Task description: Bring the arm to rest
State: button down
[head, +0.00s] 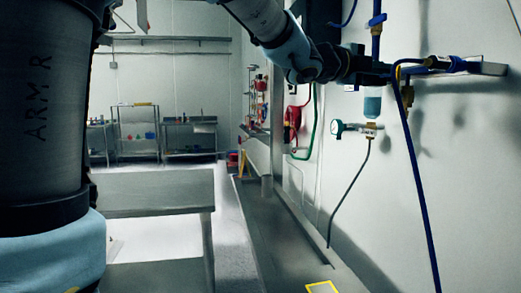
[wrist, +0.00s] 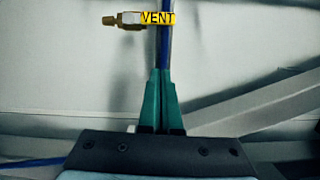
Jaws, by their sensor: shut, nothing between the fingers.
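My arm (head: 284,48) reaches in from the top of the head view toward the right wall, its dark wrist close to the blue pipework. In the wrist view my gripper (wrist: 160,73) has its two green fingers together, with nothing visible held between them. A blue pipe (wrist: 164,45) runs upward beyond the fingertips; I cannot tell whether they touch it. A yellow VENT tag (wrist: 158,18) and a brass fitting (wrist: 115,20) sit above the fingertips.
Blue pipes and hoses (head: 411,150), a filter bowl (head: 372,104) and a gauge (head: 337,127) crowd the right wall. A grey table (head: 155,195) stands at left, and shelving (head: 136,130) at the back.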

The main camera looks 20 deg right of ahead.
jog(key=w+a+f+n+t+y, duration=0.6)
jog(key=w+a+f+n, duration=0.45)
jog(key=w+a, duration=0.2)
jog(key=w+a+f+n+y, duration=0.4)
jog(key=a+f+n+y, duration=0.3)
jog(key=a+f, duration=0.55)
jog(key=s+a+f+n+g+y, duration=0.35)
jog(key=a+f+n, duration=0.55)
jog(key=a, duration=0.5)
jog(key=s+a+f+n+g+y, duration=0.1)
jog(key=s+a+f+n+g, duration=0.3)
jog(key=s, duration=0.9)
jog(key=a+f+n, duration=0.3)
jog(key=a+f, duration=0.2)
jog(key=a, duration=0.1)
jog(key=shift+s+f, duration=0.25)
jog(key=shift+f, duration=0.05)
jog(key=shift+r, duration=0.1)
